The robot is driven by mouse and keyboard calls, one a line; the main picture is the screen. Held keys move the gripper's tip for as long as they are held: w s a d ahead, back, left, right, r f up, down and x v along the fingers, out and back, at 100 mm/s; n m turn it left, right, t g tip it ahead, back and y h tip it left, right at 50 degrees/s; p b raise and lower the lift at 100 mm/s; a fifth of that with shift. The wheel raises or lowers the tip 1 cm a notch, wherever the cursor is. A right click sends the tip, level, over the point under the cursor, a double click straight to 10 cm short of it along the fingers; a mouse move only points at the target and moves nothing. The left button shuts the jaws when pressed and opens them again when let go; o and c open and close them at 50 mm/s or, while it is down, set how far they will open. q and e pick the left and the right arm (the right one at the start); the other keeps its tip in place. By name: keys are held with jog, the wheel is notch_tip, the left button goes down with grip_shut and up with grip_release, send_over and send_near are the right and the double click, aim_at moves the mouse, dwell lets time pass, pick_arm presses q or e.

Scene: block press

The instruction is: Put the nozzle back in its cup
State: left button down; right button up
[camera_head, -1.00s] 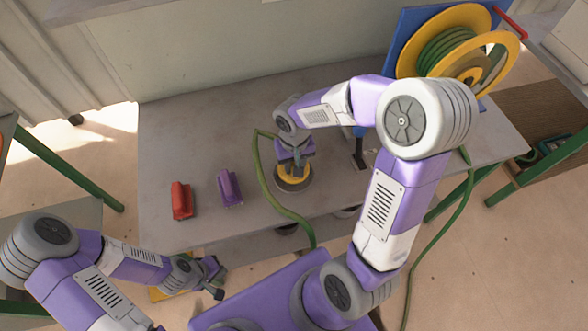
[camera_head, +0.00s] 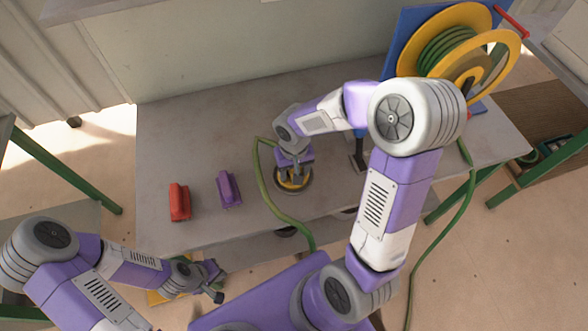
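The cup (camera_head: 306,187) is a round grey holder with a yellow inside, set at the front of the grey bench. My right gripper (camera_head: 293,180) points down right over the cup and covers much of it. The green hose (camera_head: 266,185) loops up from the bench's front edge and ends behind my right wrist. The nozzle itself is hidden or too small to make out at that gripper, and its fingers are not clear. My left gripper (camera_head: 218,282) is open and empty, low in front of the bench, with its fingers apart.
A red block (camera_head: 179,202) and a purple block (camera_head: 229,189) stand on the bench (camera_head: 190,140) left of the cup. A yellow hose reel (camera_head: 450,40) on a blue panel stands at the back right. A dark-based upright tool (camera_head: 359,158) stands right of the cup.

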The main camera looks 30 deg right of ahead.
jog(key=shift+r, duration=0.1)
jog(key=shift+r+p, duration=0.3)
jog(key=shift+r, duration=0.05)
notch_tip(320, 180, up, 12)
jog(key=p, duration=0.3)
jog(key=shift+f, duration=0.25)
